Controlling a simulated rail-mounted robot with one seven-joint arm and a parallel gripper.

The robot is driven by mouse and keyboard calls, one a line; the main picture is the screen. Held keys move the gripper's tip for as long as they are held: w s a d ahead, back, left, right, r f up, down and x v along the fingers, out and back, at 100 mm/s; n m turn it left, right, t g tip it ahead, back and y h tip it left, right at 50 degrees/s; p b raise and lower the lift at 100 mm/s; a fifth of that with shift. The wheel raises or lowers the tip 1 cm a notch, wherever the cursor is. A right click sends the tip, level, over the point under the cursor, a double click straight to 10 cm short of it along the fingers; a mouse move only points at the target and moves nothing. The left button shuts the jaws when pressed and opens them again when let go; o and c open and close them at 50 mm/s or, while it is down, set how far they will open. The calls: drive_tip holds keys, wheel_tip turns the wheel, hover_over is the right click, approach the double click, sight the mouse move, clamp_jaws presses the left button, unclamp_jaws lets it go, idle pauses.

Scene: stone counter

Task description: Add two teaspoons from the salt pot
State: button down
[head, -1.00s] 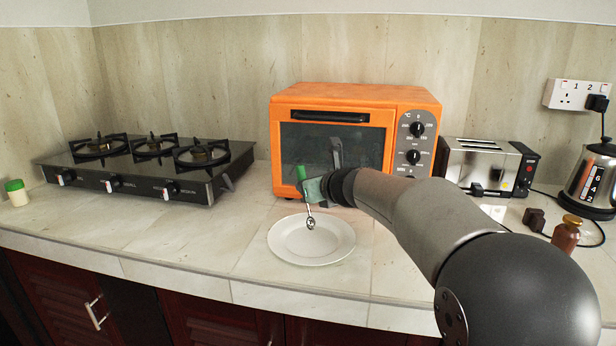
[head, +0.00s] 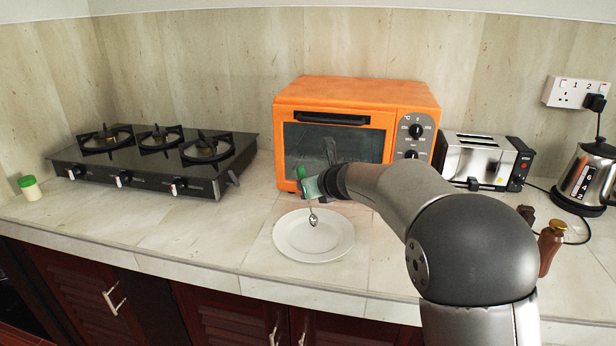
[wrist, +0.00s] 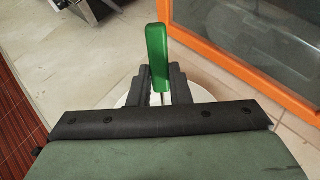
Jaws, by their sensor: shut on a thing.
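My gripper (head: 308,186) is shut on a teaspoon with a green handle (wrist: 157,55). In the head view the spoon (head: 313,219) hangs bowl down over the white plate (head: 343,243). I cannot tell whether its bowl holds anything. The plate lies on the counter in front of the orange oven and is mostly hidden behind my gripper in the wrist view. A small pale pot with a green lid (head: 30,188) stands at the far left of the counter; no label is readable. A brown bottle with a gold cap (head: 549,246) stands at the right, partly hidden by my arm.
An orange toaster oven (head: 350,92) stands behind the plate. A black gas hob (head: 140,172) is at the left. A toaster (head: 478,160), a small brown object (head: 526,214) and a kettle (head: 588,175) stand at the right.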

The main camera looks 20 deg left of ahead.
drive_tip(key=shift+w+a+r+g+h+p, duration=0.15)
drive_tip(key=shift+w+a+g+h+p, duration=0.35)
drive_tip(key=shift+p, duration=4)
drive_tip(key=shift+w+a+r+g+h+p, duration=0.15)
drive_tip(key=shift+a+g+h+p, duration=0.4)
drive_tip(key=shift+p, duration=3.95)
drive_tip(key=shift+w+d+f+p, duration=0.1)
drive_tip(key=shift+d+p, duration=0.15)
drive_tip(key=shift+p, duration=0.1)
